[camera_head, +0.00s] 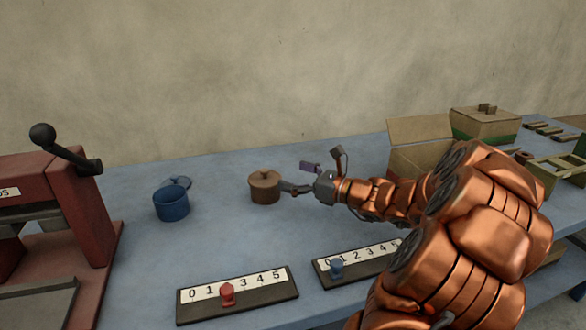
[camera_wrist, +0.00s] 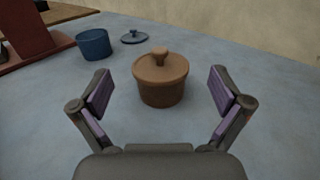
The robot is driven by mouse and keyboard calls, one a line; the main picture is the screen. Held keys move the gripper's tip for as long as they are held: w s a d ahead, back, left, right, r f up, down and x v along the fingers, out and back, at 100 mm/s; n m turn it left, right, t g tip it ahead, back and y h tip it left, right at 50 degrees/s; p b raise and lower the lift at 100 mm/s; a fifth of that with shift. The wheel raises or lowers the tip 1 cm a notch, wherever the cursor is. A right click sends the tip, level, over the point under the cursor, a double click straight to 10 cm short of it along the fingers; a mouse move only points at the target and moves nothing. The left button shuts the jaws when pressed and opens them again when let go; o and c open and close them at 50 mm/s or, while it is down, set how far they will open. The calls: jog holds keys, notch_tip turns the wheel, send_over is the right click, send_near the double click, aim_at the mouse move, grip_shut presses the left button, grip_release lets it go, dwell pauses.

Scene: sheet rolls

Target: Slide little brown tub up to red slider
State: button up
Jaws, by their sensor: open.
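The little brown tub (camera_head: 265,189) stands upright with its knobbed lid on, at the middle of the blue-grey table. In the wrist view the tub (camera_wrist: 161,82) is just ahead of my gripper (camera_wrist: 160,88), centred between the open fingers and apart from both.
A blue tub (camera_head: 171,203) stands open at left with its lid (camera_head: 177,183) behind it. A red press (camera_head: 60,220) is at far left. A blue slider (camera_head: 336,268) sits on a second board. An open box (camera_head: 420,150) is at right. Table between tub and red slider is clear.

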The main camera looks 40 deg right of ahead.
aim_at(270, 180)
notch_tip(270, 180, down, 5)
jog(key=shift+r+b, duration=0.1)
jog(key=shift+b, duration=0.3)
jog(key=x, duration=0.7)
jog(key=shift+w+a+r, duration=0.15)
jog(key=shift+w+a, duration=0.05)
jog(key=shift+c, duration=0.4)
jog(key=c, duration=0.6)
jog(key=o, duration=0.7)
jog(key=shift+s+d, duration=0.1)
